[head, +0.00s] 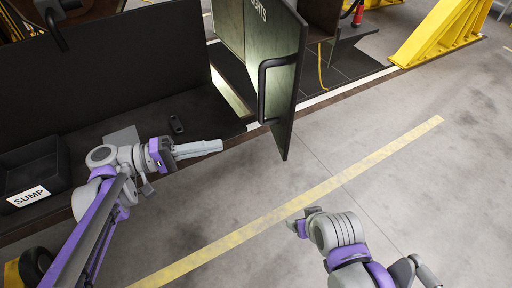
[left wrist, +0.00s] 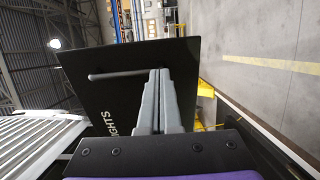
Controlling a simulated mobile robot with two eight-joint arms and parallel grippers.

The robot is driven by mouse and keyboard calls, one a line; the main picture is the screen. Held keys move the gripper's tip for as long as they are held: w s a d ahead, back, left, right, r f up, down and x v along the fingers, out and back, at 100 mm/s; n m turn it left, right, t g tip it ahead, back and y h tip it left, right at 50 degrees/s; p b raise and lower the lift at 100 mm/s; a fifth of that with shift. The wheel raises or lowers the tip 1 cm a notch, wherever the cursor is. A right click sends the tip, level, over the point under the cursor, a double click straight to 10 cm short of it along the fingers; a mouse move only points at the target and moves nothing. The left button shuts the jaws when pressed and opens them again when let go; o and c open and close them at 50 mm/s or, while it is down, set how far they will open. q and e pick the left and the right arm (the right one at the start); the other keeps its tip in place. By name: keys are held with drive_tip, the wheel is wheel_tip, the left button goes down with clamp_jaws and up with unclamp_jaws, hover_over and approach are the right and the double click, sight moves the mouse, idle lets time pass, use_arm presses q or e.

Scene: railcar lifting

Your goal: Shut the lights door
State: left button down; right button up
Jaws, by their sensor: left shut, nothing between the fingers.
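The lights door (head: 285,75) is a dark panel standing open at the top middle of the head view, with a black bar handle (head: 264,90) on its face and lettering near its top. My left gripper (head: 218,146) is shut and empty, to the left of the door and a little below the handle, apart from it in the head view. In the left wrist view, the door (left wrist: 130,75) with "LIGHTS" partly readable lies beyond my shut fingers (left wrist: 160,75), which cover one end of the handle (left wrist: 115,74).
A dark bench (head: 90,130) runs along the left, with a black bin labelled "SUMP" (head: 30,197) and a small dark item (head: 176,125) on it. A yellow stand (head: 440,30) is at the top right. The grey floor with a yellow line (head: 330,187) is clear.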

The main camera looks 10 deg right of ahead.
sight(284, 131)
use_arm(q)
drive_tip(key=d, duration=0.4)
drive_tip(key=w+d+p, duration=0.1)
drive_tip(key=d, duration=0.7)
drive_tip(key=shift+w+d+r+p, duration=0.15)
drive_tip(key=shift+w+d+p, duration=0.1)
drive_tip(key=shift+d+p, duration=0.15)
drive_tip(key=shift+d, duration=0.65)
use_arm(e)
drive_tip(key=r, duration=0.1)
drive_tip(key=w+r, duration=0.1)
drive_tip(key=shift+w+d+r, duration=0.1)
drive_tip(key=shift+w+r, duration=0.1)
drive_tip(key=shift+r, duration=0.1)
use_arm(q)
drive_tip(key=shift+d, duration=0.15)
